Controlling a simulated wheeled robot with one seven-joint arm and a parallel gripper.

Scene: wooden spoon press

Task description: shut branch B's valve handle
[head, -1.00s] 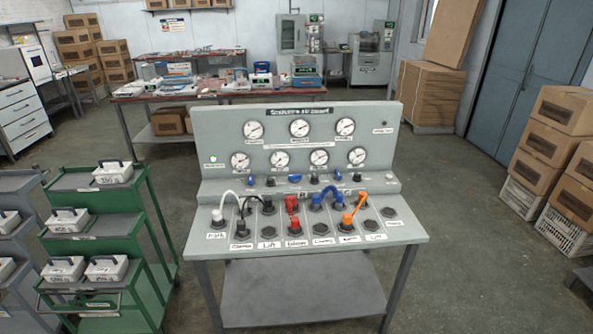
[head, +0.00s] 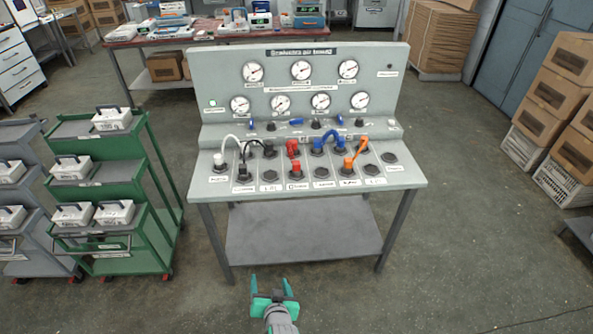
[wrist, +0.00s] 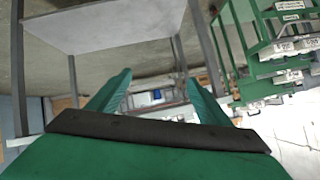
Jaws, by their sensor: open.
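The grey test bench (head: 330,87) has a row of blue valve handles along its ledge. The left handle (head: 251,125) and the right handle (head: 340,120) look upright; the middle handle (head: 296,121) lies crosswise. Their labels are too small to read, so I cannot tell which is branch B's. My gripper (head: 274,281) is in front of the bench at the bottom of the head view, well away from the handles. Its green fingers are apart and empty. In the wrist view, the open fingers (wrist: 158,88) show no valve handle between them.
White, black, red, blue and orange hoses (head: 355,150) plug into the bench top below the handles. Several gauges (head: 301,70) sit on the panel above. A green cart (head: 135,190) with white boxes stands at left, cardboard boxes (head: 565,100) at right. Floor before the bench is clear.

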